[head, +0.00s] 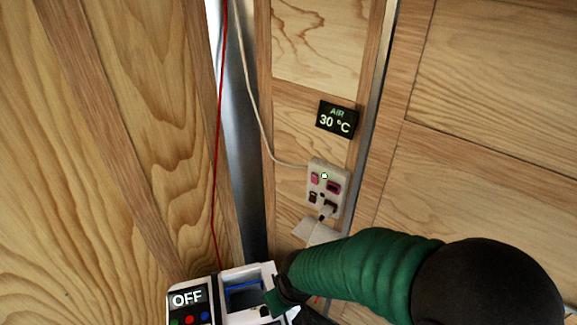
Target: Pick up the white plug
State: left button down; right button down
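I cannot make out a white plug for certain. A pale socket panel (318,181) with pink switches and dark sockets is on the wooden wall. A small dark plug (330,207) sits at its lower right socket. A white cable (262,125) runs down to the panel's upper left edge. A plain whitish piece (314,231) is just below the panel, partly hidden by my green-sleeved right arm. My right gripper (282,300) is low in the view, in front of the white box; its fingers are too dark and covered to read. My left gripper is not in view.
A white box (250,275) with an OFF display (187,298) and coloured buttons stands at the bottom. A red cable (217,150) hangs down towards it. Wooden walls meet at a metal corner strip (243,150).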

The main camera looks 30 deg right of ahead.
aim_at(326, 212)
jog(key=k+z, duration=0.15)
jog(key=z, duration=1.15)
